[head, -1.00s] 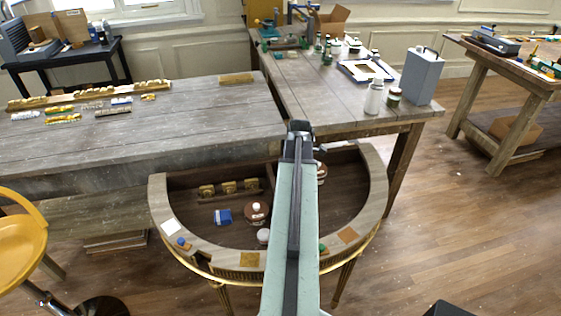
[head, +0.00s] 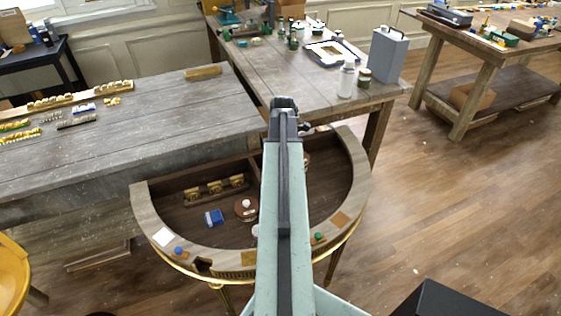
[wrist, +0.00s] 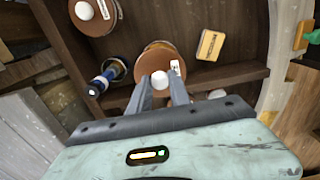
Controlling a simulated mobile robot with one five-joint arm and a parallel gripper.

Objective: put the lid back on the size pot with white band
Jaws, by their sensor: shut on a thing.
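In the wrist view, my gripper (wrist: 162,94) has its two fingers closed in around the white knob (wrist: 160,78) of a brown round lid (wrist: 150,62). The lid is over or on a brown pot with a small white label (wrist: 175,67); whether it is seated or held just above I cannot tell. A second brown pot (wrist: 97,12) with a white knob stands at upper left; it also shows in the head view (head: 246,208). In the head view my arm hides the gripper's fingertips and most of the pot beside it (head: 306,160).
In the wrist view, a dark bottle with a blue band (wrist: 108,75) lies left of the gripper and a yellow block (wrist: 211,45) sits to the right. The half-round console rim (head: 356,180) surrounds the well. A blue box (head: 213,218) lies inside it, left of my arm.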

